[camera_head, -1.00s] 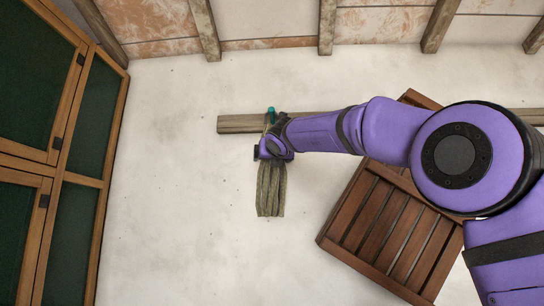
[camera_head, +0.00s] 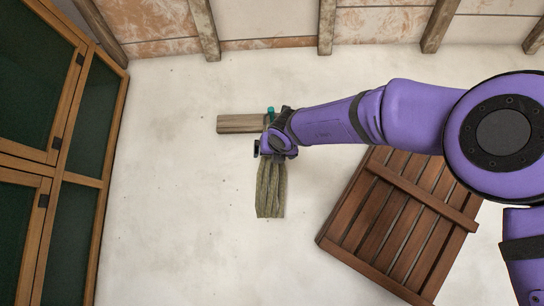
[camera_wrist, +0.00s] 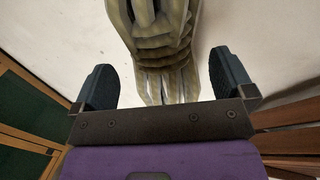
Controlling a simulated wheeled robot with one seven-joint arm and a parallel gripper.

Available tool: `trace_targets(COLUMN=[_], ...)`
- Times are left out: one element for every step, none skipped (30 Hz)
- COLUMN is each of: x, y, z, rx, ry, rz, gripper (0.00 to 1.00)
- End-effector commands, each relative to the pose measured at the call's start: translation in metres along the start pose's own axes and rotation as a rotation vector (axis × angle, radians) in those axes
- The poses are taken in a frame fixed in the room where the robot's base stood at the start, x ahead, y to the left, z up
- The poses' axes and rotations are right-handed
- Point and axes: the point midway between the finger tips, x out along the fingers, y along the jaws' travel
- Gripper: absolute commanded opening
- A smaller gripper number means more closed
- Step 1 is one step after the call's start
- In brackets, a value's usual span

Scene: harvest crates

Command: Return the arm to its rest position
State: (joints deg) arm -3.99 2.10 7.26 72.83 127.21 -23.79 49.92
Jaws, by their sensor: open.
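My gripper (camera_head: 262,148) is at the left end of my outstretched purple arm. In the wrist view its two dark fingers (camera_wrist: 163,82) are spread wide and empty. An olive-green, rope-like coil (camera_head: 270,190) extends downward from beside my gripper in the head view. In the wrist view the coil's strands (camera_wrist: 165,35) show just ahead of and between the fingers, without being clamped. A small teal peg (camera_head: 271,112) shows at the coil's upper end on a wooden rail (camera_head: 238,124). My gripper hides part of the coil and the rail.
A brown slatted wooden crate or panel (camera_head: 385,225) lies tilted on the right, partly behind my arm. A green-panelled wooden cabinet (camera_head: 95,130) stands on the left. The pale surface between the cabinet and the coil is clear.

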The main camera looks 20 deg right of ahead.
Motion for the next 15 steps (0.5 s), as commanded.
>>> trace_targets(x=[-0.011,-0.017,-0.023,-0.029,-0.034,-0.04,-0.044,-0.048,-0.052,-0.056,-0.059,-0.061,-0.063,-0.064,-0.066], y=[0.0,0.0,0.0,0.0,0.0,0.0,0.0,0.0,0.0,0.0,0.0,0.0,0.0,0.0,0.0], z=[0.001,0.001,0.001,0.001,0.001,0.001,0.001,0.0,0.001,0.001,0.001,0.0,0.0,0.0,0.0], rx=[0.0,0.001,-0.001,-0.001,-0.001,0.0,0.001,0.001,0.001,0.0,0.0,0.0,0.0,0.0,0.0], ry=[-0.001,-0.002,-0.001,-0.002,-0.001,-0.002,-0.002,-0.001,-0.001,-0.002,-0.002,-0.001,-0.001,-0.001,-0.001], rz=[0.001,0.001,0.001,0.001,0.001,0.001,0.001,0.001,0.001,0.001,0.0,0.0,0.0,0.0,0.0], gripper=[1.0,1.0,1.0,1.0,1.0,1.0,1.0,1.0,1.0,1.0,1.0,1.0,1.0,1.0,1.0])
